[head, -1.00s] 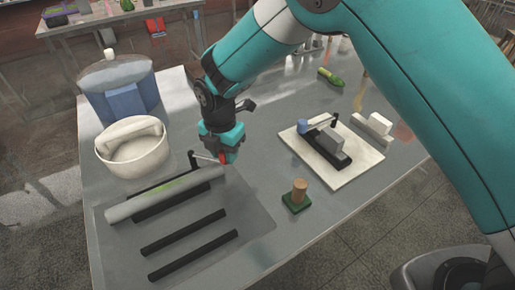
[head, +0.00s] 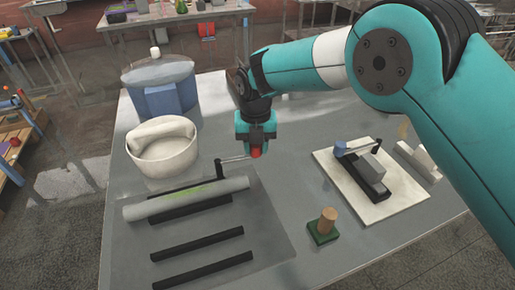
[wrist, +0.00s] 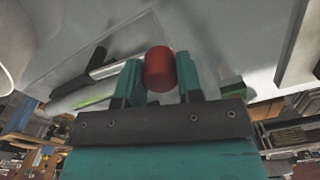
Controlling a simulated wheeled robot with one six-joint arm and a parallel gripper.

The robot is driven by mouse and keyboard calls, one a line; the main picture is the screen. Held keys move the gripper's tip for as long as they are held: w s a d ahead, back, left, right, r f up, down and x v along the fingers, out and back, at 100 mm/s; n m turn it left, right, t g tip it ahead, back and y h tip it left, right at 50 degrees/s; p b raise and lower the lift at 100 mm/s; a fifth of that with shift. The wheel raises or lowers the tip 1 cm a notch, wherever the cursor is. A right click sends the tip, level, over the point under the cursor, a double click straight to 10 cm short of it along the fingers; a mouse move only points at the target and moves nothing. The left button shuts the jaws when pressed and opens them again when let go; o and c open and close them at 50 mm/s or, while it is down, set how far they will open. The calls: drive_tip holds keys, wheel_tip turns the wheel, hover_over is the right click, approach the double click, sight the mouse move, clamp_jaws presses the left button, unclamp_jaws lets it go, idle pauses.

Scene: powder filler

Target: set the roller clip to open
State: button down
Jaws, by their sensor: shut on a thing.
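The roller clip shows as a thin metal lever (head: 234,160) with a red knob (head: 256,151) at its right end, pivoting at a black post (head: 219,168) by the grey roller (head: 188,198). My gripper (head: 257,148) is above the table to the right of the post. In the wrist view, the red knob (wrist: 160,68) sits between the two teal fingers, and the lever (wrist: 114,67) runs off to the left toward the black post. My gripper is shut on the red knob. The fingers partly hide the lever's end in the wrist view.
A white bowl (head: 160,161) and a blue pot (head: 165,100) stand at the back left. A white board (head: 345,208) with a clamp-like device lies to the right. A wooden peg on a green base (head: 323,227) stands at front centre. Black bars (head: 203,270) lie in front.

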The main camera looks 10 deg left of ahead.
drive_tip(key=shift+w+a, duration=0.1)
drive_tip(key=shift+a, duration=0.05)
idle(0.3)
drive_tip(key=c, duration=0.8)
unclamp_jaws()
drive_tip(key=shift+r, duration=0.1)
wheel_tip(320, 180, up, 17)
drive_tip(key=b, duration=0.2)
drive_tip(key=shift+r+b, duration=0.15)
drive_tip(key=shift+b, duration=0.2)
